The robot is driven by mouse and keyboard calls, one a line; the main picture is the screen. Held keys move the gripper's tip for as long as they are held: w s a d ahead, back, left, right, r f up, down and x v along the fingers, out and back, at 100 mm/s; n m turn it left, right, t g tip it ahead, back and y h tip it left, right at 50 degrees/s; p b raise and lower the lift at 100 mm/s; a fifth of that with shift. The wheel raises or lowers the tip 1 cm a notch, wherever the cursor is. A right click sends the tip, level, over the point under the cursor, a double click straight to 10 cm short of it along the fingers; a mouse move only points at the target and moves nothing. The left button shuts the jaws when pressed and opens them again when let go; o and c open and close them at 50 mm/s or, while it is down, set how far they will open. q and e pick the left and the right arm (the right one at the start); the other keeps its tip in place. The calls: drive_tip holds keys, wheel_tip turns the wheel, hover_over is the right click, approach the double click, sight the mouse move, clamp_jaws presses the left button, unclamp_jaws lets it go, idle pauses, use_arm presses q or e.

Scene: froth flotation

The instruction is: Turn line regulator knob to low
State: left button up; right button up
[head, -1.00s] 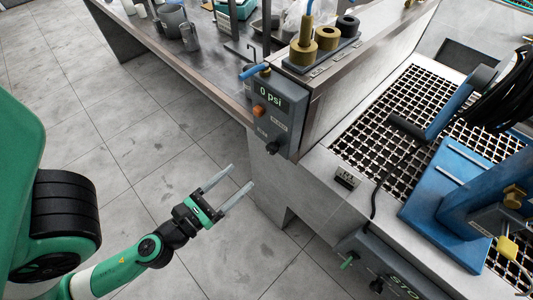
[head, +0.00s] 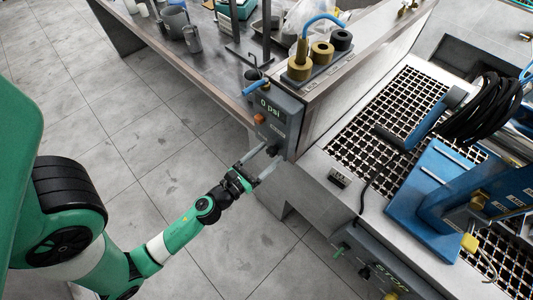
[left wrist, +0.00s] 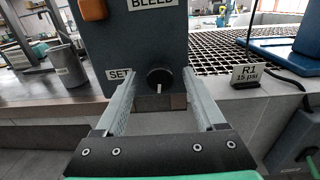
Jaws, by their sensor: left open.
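The regulator box (head: 272,115) is a blue-grey panel on the bench side with a display reading "0 psi" and an orange button (head: 260,119). Its dark round knob (head: 273,149) is low on the panel. In the left wrist view the knob (left wrist: 159,77) has a white pointer mark aimed down, beside a "SET" label (left wrist: 119,75). My left gripper (head: 266,160) is open, its two fingers on either side of the knob in the wrist view; I cannot tell whether they touch it. My right gripper is not in view.
A small card reading "R1 15 psi" (left wrist: 246,75) stands on the ledge at right. A metal grate (head: 370,125) and a blue stand (head: 430,200) lie beyond it. A grey mug (left wrist: 66,68) is on the bench at left. Open floor lies below.

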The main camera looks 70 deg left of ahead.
use_arm(q)
clamp_jaws()
